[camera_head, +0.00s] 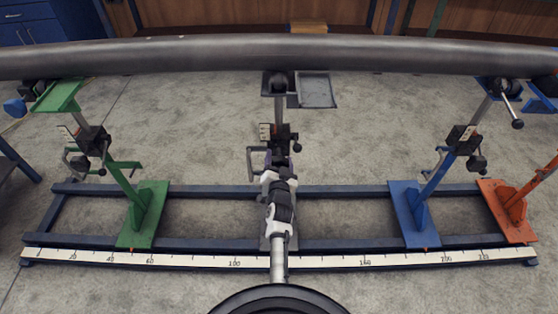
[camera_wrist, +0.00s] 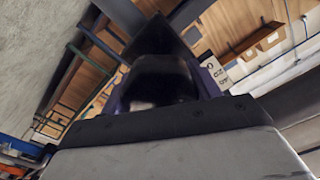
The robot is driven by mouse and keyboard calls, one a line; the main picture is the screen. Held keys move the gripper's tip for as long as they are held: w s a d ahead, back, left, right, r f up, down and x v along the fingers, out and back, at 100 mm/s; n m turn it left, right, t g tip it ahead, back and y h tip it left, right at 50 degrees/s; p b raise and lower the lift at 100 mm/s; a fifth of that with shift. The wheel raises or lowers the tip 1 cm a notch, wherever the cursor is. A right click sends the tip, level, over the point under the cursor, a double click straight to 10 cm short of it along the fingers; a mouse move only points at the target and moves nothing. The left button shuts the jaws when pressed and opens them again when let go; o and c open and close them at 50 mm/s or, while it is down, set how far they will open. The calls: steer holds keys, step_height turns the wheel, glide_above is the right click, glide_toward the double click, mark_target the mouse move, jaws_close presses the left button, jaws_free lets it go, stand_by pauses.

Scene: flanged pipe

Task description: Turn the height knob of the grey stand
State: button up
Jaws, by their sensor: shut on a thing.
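The grey stand (camera_head: 279,112) stands at the middle of the rail frame under the long pipe. My gripper (camera_head: 280,162) is just below the clamp block, with my arm reaching up from the bottom of the picture. In the wrist view, a dark rounded knob (camera_wrist: 158,80) fills the space between my purple-edged fingers, and my gripper is shut on it. The knob is mostly hidden by my gripper in the head view.
The dark pipe (camera_head: 400,56) spans the whole width above. A green stand (camera_head: 147,215) is at left, a blue stand (camera_head: 408,215) and an orange stand (camera_head: 507,212) at right. A white scale (camera_head: 330,261) runs along the front rail. Bare floor lies between the stands.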

steer(key=shift+w+r, duration=0.1)
steer(key=shift+r, duration=0.1)
steer(key=o, duration=1)
steer(key=shift+f, duration=0.1)
steer(key=shift+f, duration=0.1)
